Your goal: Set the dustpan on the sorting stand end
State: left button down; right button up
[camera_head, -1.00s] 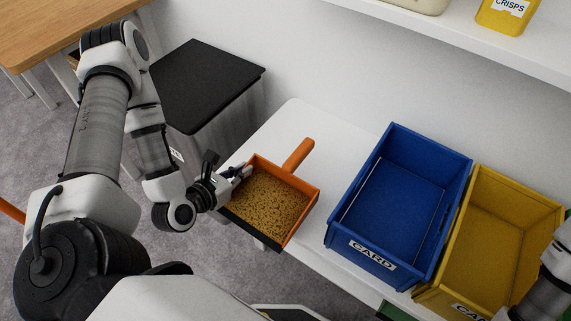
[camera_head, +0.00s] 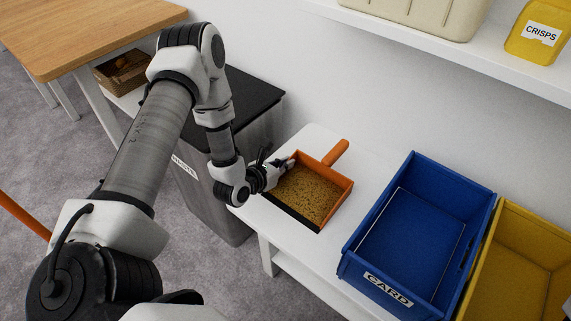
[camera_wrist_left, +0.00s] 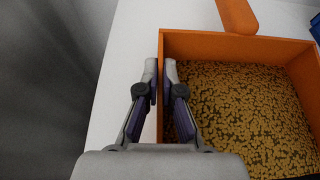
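The orange dustpan (camera_head: 345,190), with an orange handle and a load of small tan pellets, is at the left end of the white sorting stand (camera_head: 372,157). It looks level and on or just above the top; exact contact is hard to tell. My left gripper (camera_head: 287,163) is at its left wall. In the left wrist view, the gripper (camera_wrist_left: 160,75) has one finger outside and one inside the wall of the dustpan (camera_wrist_left: 275,48), closed on it with almost no gap. My right gripper is out of view.
A blue bin labelled CARD (camera_head: 412,220) and a yellow bin (camera_head: 515,265) stand right of the dustpan. A grey waste bin with a black lid (camera_head: 255,105) stands left of the stand. A shelf (camera_head: 470,50) with a crisps box (camera_head: 540,32) overhangs behind.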

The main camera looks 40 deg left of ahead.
pick_arm(q)
jog(key=shift+f, duration=0.1)
jog(key=c, duration=1.3)
grip_release()
jog(key=shift+s+r, duration=0.2)
jog(key=shift+r, duration=0.1)
jog(key=p+v, duration=0.2)
jog(key=v, duration=0.9)
jog(key=shift+a, duration=0.1)
jog(key=shift+s, duration=0.35)
